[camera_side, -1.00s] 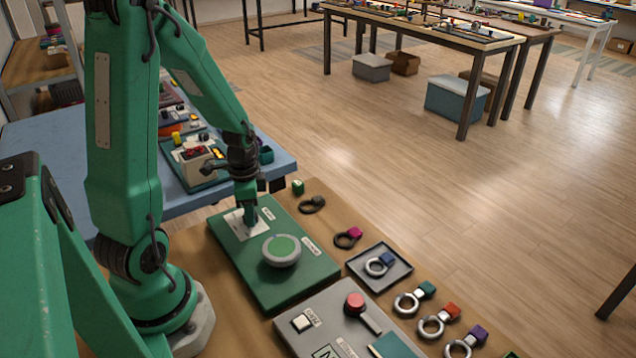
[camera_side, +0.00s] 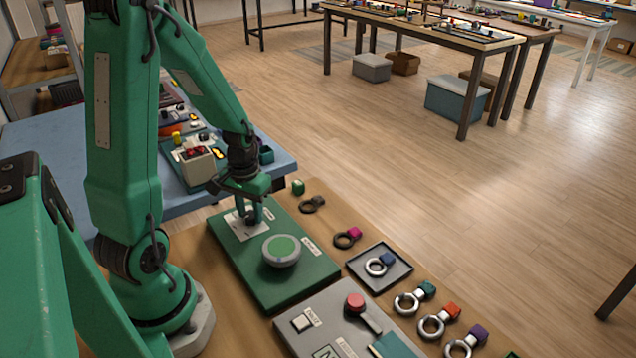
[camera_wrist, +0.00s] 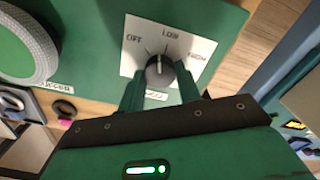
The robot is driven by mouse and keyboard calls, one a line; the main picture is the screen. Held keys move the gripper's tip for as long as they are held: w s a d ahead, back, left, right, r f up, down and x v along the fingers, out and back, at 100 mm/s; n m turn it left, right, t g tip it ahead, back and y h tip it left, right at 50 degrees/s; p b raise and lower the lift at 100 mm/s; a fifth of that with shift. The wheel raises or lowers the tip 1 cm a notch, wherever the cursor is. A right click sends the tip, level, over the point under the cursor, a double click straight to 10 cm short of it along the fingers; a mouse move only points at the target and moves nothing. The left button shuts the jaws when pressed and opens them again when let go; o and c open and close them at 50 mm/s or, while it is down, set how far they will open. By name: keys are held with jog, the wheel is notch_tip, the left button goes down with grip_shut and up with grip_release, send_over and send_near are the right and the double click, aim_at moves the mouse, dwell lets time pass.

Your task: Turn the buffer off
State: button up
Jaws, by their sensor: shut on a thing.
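The buffer is a green base plate (camera_side: 290,290) with a round, grey-rimmed green pad (camera_side: 282,249). The pad also shows at the upper left of the wrist view (camera_wrist: 22,42). A white dial plate (camera_side: 238,230) at the far end carries OFF, LOW and HIGH marks. In the wrist view, a dark round knob (camera_wrist: 160,72) sits on this plate (camera_wrist: 190,45). Its white line points up the picture, close to the LOW mark. My gripper (camera_wrist: 160,88) is shut on the knob, one finger on each side. In the side view my gripper (camera_side: 248,214) hides the knob.
A grey panel (camera_side: 325,305) with a red button (camera_side: 355,303) stands in front of the buffer. A dark tray (camera_side: 398,270) holds a ring with a blue tag (camera_side: 376,264). Several other tagged rings lie along the bench's right edge. A blue table (camera_side: 200,195) stands behind.

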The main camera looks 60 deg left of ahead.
jog(key=n, duration=0.6)
jog(key=shift+n, duration=0.3)
dwell(0.4)
jog(key=o, duration=1)
jog(key=shift+r, duration=0.2)
jog(key=shift+r, duration=3.75)
notch_tip(320, 180, up, 7)
send_over(250, 214)
